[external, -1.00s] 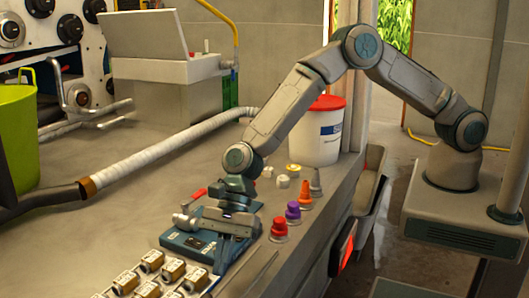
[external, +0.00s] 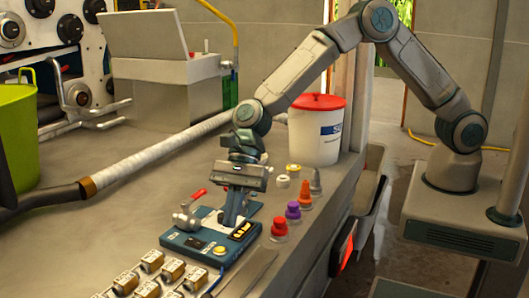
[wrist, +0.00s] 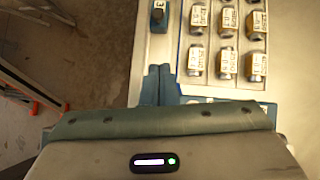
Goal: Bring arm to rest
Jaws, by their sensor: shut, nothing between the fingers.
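My gripper (external: 231,222) points down over the blue panel device (external: 190,244) on the bench. Its fingers are shut with nothing between them; they also show closed together in the wrist view (wrist: 157,82). The device has a red-handled lever clamp (external: 188,212) on its left, a yellow button (external: 219,251) at its front and a yellow-lit display. My arm arches up from its base at the right and down to the bench. I cannot tell how far the fingertips are above the device.
Several small labelled blocks (external: 151,261) sit in a tray at the front; they also show in the wrist view (wrist: 227,62). Coloured cones and caps (external: 293,210) line the bench right of the device. A white bucket with a red lid (external: 315,138) stands behind them.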

